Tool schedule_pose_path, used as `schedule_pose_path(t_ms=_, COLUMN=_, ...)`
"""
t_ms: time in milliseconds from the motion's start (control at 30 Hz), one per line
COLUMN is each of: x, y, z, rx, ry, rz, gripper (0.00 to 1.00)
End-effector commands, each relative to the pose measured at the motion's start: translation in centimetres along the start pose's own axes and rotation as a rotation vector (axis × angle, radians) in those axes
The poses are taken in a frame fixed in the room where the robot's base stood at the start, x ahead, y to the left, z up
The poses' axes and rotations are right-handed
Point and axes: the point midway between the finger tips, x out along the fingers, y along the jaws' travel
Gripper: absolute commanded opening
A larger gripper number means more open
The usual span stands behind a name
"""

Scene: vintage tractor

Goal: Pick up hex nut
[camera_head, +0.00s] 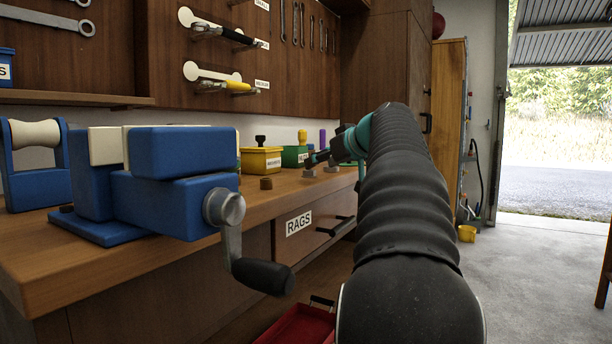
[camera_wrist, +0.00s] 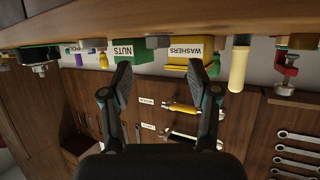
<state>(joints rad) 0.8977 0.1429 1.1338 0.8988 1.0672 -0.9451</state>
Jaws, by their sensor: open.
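My gripper is above the bench top, right of the brown piece. In the wrist view my gripper (camera_wrist: 167,76) is open, with nothing between its fingers. That view is upside down, and I cannot make out a nut clearly in it.
A blue vise (camera_head: 170,190) with a crank handle stands at the front left of the bench. A yellow washers bin (camera_wrist: 190,52) and a green nuts bin (camera_wrist: 128,52) stand behind. Tools hang on the back panel. A red box (camera_head: 300,325) is below the rags drawer (camera_head: 310,225).

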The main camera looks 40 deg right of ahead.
Motion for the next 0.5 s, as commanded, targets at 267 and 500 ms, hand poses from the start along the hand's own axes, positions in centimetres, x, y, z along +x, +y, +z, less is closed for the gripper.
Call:
schedule_pose_path(t_ms=267, x=1.8, y=-0.1, z=0.2, rx=0.000, ry=-0.002, rz=-0.005, gripper=0.60)
schedule_pose_path(t_ms=500, x=5.1, y=-0.1, z=0.3, rx=-0.003, ry=-0.001, rz=-0.006, gripper=0.60)
